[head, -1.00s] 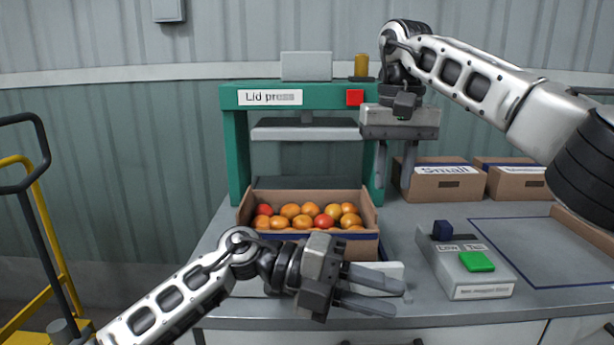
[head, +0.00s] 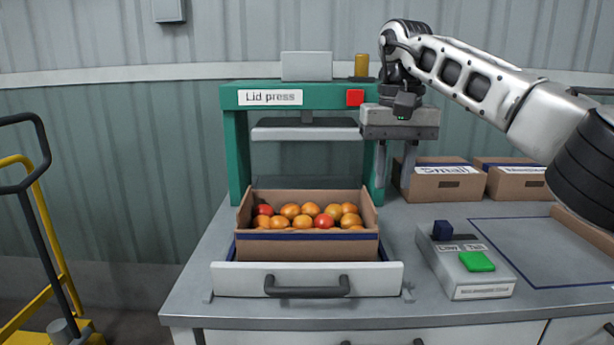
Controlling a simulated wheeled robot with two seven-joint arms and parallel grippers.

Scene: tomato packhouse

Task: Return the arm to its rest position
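My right gripper (head: 396,165) hangs at the upper right of the head view, fingers pointing down and apart, with nothing between them. It is in front of the right post of the green lid press (head: 236,150), above the bench. My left arm and gripper are out of the picture.
An open cardboard box (head: 310,246) of tomatoes sits in front of the press, behind a white drawer front (head: 240,280) with a dark handle. A control box (head: 480,291) with a green button stands at the right. A yellow trolley (head: 50,235) is at left.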

